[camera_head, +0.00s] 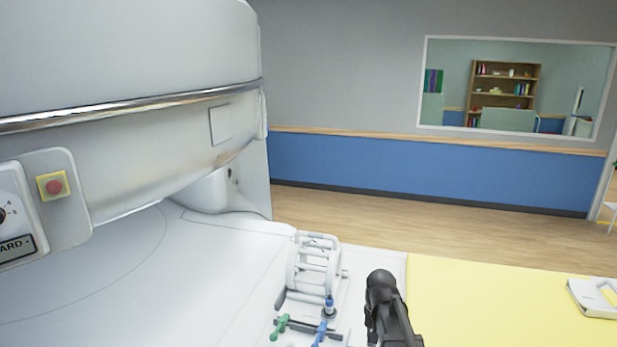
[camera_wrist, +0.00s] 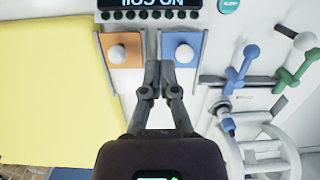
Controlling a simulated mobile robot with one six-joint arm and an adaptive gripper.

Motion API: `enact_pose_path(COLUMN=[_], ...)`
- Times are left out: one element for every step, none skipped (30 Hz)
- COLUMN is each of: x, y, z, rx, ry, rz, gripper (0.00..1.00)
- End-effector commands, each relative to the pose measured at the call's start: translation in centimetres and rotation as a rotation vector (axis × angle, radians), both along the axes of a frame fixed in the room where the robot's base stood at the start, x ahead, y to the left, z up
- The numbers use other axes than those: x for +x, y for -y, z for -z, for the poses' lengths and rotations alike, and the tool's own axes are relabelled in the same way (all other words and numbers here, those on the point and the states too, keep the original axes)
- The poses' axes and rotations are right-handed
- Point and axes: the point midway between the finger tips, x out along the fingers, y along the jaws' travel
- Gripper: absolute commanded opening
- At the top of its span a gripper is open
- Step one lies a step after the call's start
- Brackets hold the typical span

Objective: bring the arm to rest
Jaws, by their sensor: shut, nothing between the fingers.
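My gripper (camera_wrist: 158,72) is shut and empty in the wrist view. Its dark fingertips meet between an orange panel (camera_wrist: 112,60) and a blue panel (camera_wrist: 196,50), each with a white knob. I cannot tell whether the fingertips touch the surface behind them. In the head view a dark part of my arm shows at the bottom, right of the white wheel-like frame; the fingertips cannot be made out there.
A white frame (camera_head: 315,262) with blue and green handles (camera_head: 281,327) stands left of my arm. The large white magnet (camera_head: 130,60) fills the left. A yellow surface (camera_head: 480,290) at right is mostly bare, with a white box (camera_head: 590,297) near its right edge.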

Motion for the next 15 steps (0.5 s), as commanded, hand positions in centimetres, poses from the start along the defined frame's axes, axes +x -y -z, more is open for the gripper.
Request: enact_pose_path(x=[-2.7, -3.6, -4.8, -5.6, -6.3, -7.2, -7.8, -8.3, -8.9, -9.2, -9.5, -9.8, -9.9, -10.0, -10.1], y=[-0.2, -0.3, -0.3, -0.4, -0.4, -0.5, -0.5, -0.5, -0.5, -0.5, -0.5, -0.5, -0.5, -0.5, -0.6], z=[0.9, 1.1, 1.4, 1.6, 1.8, 2.0, 2.1, 2.2, 2.4, 2.4, 2.5, 2.5, 2.6, 2.6, 2.6], rx=[-0.005, -0.008, -0.013, -0.015, -0.018, -0.022, -0.024, -0.027, -0.030, -0.033, -0.035, -0.037, -0.038, -0.038, -0.039], ry=[0.016, 0.026, 0.038, 0.047, 0.056, 0.065, 0.072, 0.078, 0.086, 0.090, 0.093, 0.097, 0.099, 0.101, 0.102], rz=[-0.035, -0.057, -0.085, -0.104, -0.124, -0.147, -0.162, -0.176, -0.193, -0.203, -0.213, -0.222, -0.227, -0.231, -0.234], gripper=[0.00, 0.00, 0.00, 0.00, 0.00, 0.00, 0.00, 0.00, 0.00, 0.00, 0.00, 0.00, 0.00, 0.00, 0.00])
